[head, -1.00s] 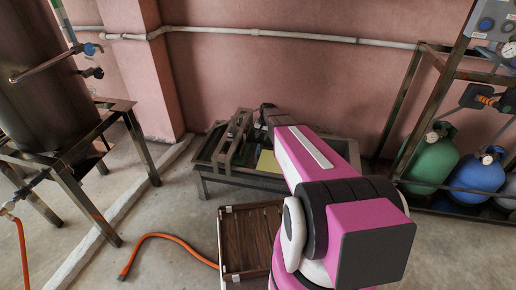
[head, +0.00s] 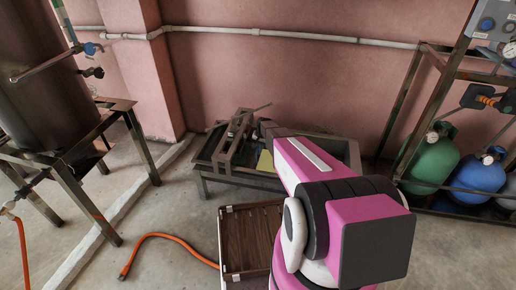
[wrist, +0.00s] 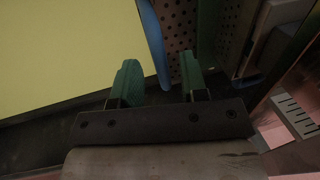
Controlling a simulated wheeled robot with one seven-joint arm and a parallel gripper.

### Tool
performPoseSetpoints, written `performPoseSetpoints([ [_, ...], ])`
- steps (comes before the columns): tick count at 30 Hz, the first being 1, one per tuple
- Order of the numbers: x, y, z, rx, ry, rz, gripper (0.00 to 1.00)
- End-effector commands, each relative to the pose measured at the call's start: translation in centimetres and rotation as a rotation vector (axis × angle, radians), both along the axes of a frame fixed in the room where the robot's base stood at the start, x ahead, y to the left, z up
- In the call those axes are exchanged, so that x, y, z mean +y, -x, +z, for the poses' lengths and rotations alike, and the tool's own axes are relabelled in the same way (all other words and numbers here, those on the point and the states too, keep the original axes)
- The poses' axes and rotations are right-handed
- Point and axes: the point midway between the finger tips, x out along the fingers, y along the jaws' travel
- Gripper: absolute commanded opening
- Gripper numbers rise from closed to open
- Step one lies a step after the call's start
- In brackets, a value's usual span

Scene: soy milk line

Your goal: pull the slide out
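In the head view my arm reaches over a low dark metal bench (head: 240,182) with an upright press-like frame (head: 222,150). My gripper is mostly hidden there behind the arm. In the wrist view my gripper (wrist: 160,80) has its two green fingers apart, with nothing visibly held between them. Beyond the gap stand a blue strip (wrist: 153,42) and a grey perforated plate (wrist: 178,25). The blue strip ends near the fingertips; I cannot tell whether they touch. I cannot tell for sure which part is the slide.
A flat yellow surface (wrist: 60,50) fills the wrist view's left side; a yellow sheet (head: 265,162) shows on the bench. A wooden crate (head: 247,230) stands in front, an orange hose (head: 150,238) lies on the floor, and gas cylinders (head: 432,160) stand right.

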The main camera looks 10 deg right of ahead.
Motion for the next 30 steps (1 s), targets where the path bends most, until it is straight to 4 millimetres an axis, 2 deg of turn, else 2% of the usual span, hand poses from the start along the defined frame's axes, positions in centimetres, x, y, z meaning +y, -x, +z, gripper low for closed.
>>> performPoseSetpoints([
  [11, 0.1, 0.0, -0.7, 0.0, 0.0, 0.0, 0.4],
  [12, 0.1, 0.0, -0.7, 0.0, 0.0, 0.0, 0.37],
  [14, 0.1, 0.0, -0.7, 0.0, 0.0, 0.0, 0.17],
  [15, 0.1, 0.0, -0.7, 0.0, 0.0, 0.0, 0.04],
  [16, 0.1, 0.0, -0.7, 0.0, 0.0, 0.0, 0.0],
  [24, -0.2, 0.1, -0.7, 0.0, 0.0, 0.0, 0.0],
  [30, -2.3, 1.1, -0.6, 0.001, 0.001, -0.002, 0.0],
])
